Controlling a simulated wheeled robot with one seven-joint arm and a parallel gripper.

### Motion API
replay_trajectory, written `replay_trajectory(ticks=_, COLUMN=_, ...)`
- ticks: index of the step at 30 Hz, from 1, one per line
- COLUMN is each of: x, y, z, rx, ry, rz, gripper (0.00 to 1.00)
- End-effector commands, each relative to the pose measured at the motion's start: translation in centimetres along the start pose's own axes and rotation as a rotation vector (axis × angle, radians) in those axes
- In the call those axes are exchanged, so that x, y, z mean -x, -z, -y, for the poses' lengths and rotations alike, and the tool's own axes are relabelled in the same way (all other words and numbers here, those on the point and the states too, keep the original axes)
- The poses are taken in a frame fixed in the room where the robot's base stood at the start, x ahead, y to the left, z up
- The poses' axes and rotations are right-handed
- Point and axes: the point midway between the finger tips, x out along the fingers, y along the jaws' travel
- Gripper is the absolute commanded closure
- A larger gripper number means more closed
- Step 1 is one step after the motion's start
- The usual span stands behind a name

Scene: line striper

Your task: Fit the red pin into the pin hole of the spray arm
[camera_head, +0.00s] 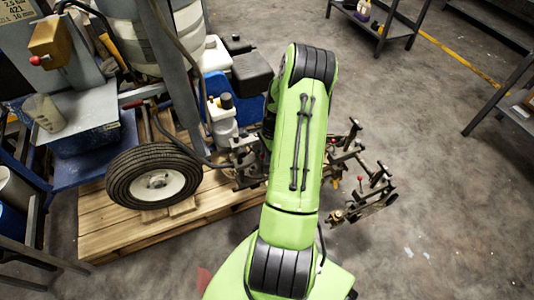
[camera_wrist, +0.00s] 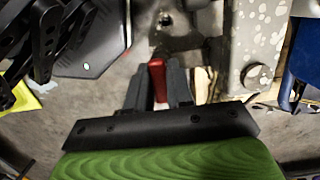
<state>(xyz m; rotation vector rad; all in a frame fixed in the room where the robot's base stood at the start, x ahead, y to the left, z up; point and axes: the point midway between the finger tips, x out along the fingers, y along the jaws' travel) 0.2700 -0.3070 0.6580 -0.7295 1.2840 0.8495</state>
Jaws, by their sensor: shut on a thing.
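In the wrist view the red pin (camera_wrist: 157,80) stands between the two dark fingers of my gripper (camera_wrist: 158,88), which is shut on it. Just past the pin's far end is a worn grey metal part with a dark round hole (camera_wrist: 165,18); I cannot tell for sure that this is the pin hole. The pin looks apart from this hole. In the head view the spray arm (camera_head: 365,198) seems to be the dark metal bracketry right of my green arm. My gripper and the held pin are hidden behind my arm there.
The line striper, with its black tyre (camera_head: 153,175), stands on a wooden pallet (camera_head: 108,233) at the left. A speckled metal bar (camera_wrist: 252,35) is close right of my gripper. A shelf (camera_head: 385,28) stands at the back; the floor at right is mostly clear.

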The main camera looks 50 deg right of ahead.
Motion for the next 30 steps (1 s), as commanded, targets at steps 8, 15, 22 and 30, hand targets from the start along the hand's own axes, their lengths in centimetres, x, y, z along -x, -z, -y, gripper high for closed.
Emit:
replay_trajectory(ticks=8, x=-0.2, y=0.0, z=0.0, rx=0.0, ry=0.0, rz=0.0, gripper=1.0)
replay_trajectory(ticks=15, x=-0.2, y=0.0, z=0.0, rx=0.0, ry=0.0, rz=0.0, gripper=1.0)
replay_trajectory(ticks=22, x=-0.7, y=0.1, z=0.0, rx=0.0, ry=0.0, rz=0.001, gripper=1.0)
replay_trajectory(ticks=30, x=-1.4, y=0.2, z=0.0, rx=0.0, ry=0.0, rz=0.001, gripper=1.0)
